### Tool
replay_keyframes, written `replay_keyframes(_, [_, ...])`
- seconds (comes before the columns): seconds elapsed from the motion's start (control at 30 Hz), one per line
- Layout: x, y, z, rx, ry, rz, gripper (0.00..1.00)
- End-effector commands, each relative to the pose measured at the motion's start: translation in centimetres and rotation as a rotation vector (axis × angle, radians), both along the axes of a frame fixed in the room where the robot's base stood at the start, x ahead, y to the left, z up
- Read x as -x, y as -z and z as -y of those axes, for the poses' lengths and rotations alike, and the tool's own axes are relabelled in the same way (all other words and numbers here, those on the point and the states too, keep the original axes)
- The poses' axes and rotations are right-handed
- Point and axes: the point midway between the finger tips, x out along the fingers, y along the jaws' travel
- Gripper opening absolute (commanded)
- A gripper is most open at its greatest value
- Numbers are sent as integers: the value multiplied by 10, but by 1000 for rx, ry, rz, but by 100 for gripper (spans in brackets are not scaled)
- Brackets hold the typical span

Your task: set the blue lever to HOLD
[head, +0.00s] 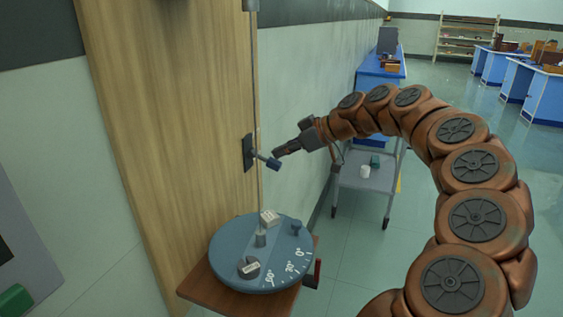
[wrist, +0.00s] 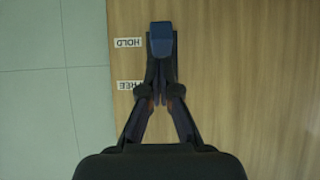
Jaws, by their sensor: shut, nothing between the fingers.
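The blue lever (head: 272,164) sticks out from a dark mounting plate (head: 249,152) on the wooden panel and slants downward in the head view. In the wrist view, its blue end (wrist: 161,42) is level with the upside-down HOLD label (wrist: 127,42). The FREE label (wrist: 129,85) is partly hidden by my gripper. My gripper (head: 281,152) is shut and empty, just above the lever's end in the head view. In the wrist view, my fingertips (wrist: 159,66) are right by the lever's blue end; I cannot tell whether they touch it.
A round blue dial table (head: 225,262) with angle marks and small blocks stands on a wooden shelf (head: 205,288) below the lever. A grey cart (head: 365,180) with small containers stands behind my arm. Blue benches (head: 540,98) are farther back. Open floor lies to the right.

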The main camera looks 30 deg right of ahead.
Motion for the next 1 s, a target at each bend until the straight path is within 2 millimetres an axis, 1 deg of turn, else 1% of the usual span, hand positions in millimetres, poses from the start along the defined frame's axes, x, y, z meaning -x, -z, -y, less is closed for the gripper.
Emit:
replay_keyframes(0.37, [0, -4, 0, 5, 0, -6, 0])
replay_keyframes(0.73, [0, -17, -1, 4, -2, -7, 0])
replay_keyframes(1.0, [0, -17, 0, 4, -1, -7, 0])
